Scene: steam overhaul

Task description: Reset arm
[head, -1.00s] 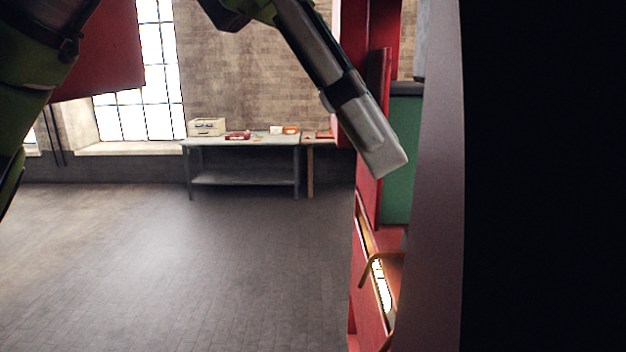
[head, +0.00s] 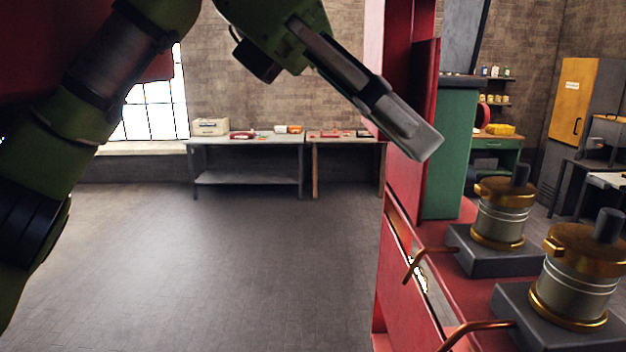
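My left arm comes in green from the left and crosses the top of the head view. My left gripper (head: 418,142) points down and to the right, with grey finger pads seen nearly edge-on. One finger covers the other, so the gap between them cannot be judged. The tip appears in front of the upright red panel (head: 424,85) and near the green block (head: 453,150); whether it touches either is unclear. No object shows in the gripper. My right gripper is not in view.
A red machine frame (head: 405,305) with brass-capped cylinders (head: 502,213) and copper pipes (head: 470,330) fills the right. Grey workbenches (head: 248,140) stand by the far brick wall. A yellow cabinet (head: 573,100) is at far right. Open floor (head: 230,260) lies left of the frame.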

